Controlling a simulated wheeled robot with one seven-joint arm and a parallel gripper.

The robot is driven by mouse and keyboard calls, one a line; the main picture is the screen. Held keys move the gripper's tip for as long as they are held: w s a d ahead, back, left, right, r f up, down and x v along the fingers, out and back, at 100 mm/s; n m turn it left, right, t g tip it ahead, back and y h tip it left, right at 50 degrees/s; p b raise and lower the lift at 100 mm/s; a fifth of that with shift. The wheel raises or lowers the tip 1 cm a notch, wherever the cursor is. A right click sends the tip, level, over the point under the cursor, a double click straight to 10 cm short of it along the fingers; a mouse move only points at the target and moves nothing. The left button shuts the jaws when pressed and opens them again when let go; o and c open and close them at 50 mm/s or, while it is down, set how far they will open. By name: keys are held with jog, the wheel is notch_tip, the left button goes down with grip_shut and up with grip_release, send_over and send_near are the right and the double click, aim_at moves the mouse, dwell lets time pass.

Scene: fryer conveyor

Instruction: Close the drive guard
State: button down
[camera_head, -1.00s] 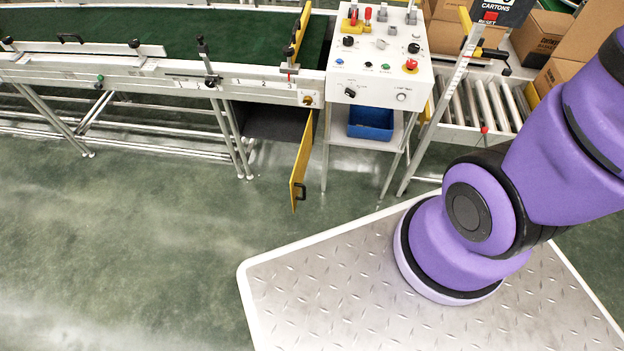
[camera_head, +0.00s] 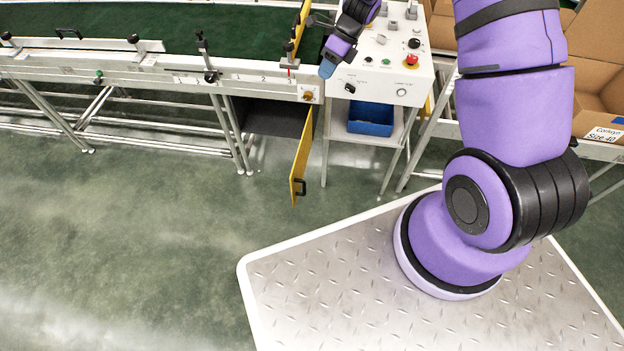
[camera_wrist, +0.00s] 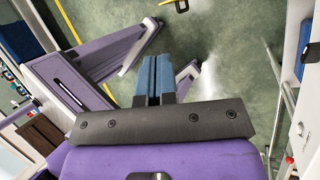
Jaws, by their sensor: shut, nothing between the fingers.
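The drive guard (camera_head: 302,158) is a yellow panel with a black handle (camera_head: 299,187). It stands swung open, out from the dark opening (camera_head: 268,120) under the conveyor's right end. In the wrist view, the black handle (camera_wrist: 181,5) and a bit of yellow show at the top edge, beyond the fingertips. My gripper (camera_head: 327,68) is in front of the left side of the control box, above the guard and apart from it. Its blue fingers are together and empty in the wrist view (camera_wrist: 153,72).
The white control box (camera_head: 385,75) with knobs and buttons stands right of the guard, over a blue bin (camera_head: 371,119). A conveyor leg (camera_head: 236,145) stands left of the opening. Cartons (camera_head: 590,50) are at the right. The green floor before the guard is clear.

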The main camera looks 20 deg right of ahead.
jog(key=s+d+f+m, duration=0.1)
jog(key=s+f+m, duration=0.3)
jog(key=f, duration=0.7)
jog(key=s+f+m+g, duration=0.1)
jog(key=f+m, duration=0.5)
jog(key=f, duration=0.6)
jog(key=s+d+f+m, duration=0.1)
jog(key=s+f+m, duration=0.3)
jog(key=f, duration=0.7)
jog(key=a+f, duration=0.8)
jog(key=a, duration=0.1)
jog(key=shift+w+a+m+y, duration=0.15)
jog(key=shift+w+m+y, duration=0.25)
jog(key=shift+f, duration=0.1)
